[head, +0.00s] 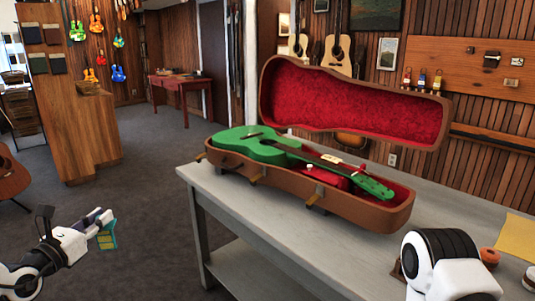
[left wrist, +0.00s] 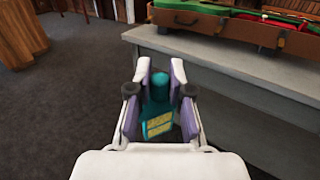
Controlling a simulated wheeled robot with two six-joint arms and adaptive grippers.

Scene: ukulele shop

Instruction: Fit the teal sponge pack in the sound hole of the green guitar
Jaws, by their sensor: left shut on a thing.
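The teal sponge pack (head: 108,238) with a yellow label is held by my left gripper (head: 100,218), at the lower left over the floor. In the left wrist view the pack (left wrist: 159,117) sits between the two fingers of the left gripper (left wrist: 161,72). The green guitar (head: 243,148) lies face up in an open brown case (head: 345,208) on the grey table, well to the right of the gripper. Its sound hole is seen at a low angle and is hard to make out. My right gripper is out of view.
The grey table (head: 225,189) has its near left corner between the gripper and the case. The red-lined lid (head: 350,105) stands open behind the guitar. A yellow sheet (head: 517,237) and small items lie at the table's right. Open floor surrounds the left gripper.

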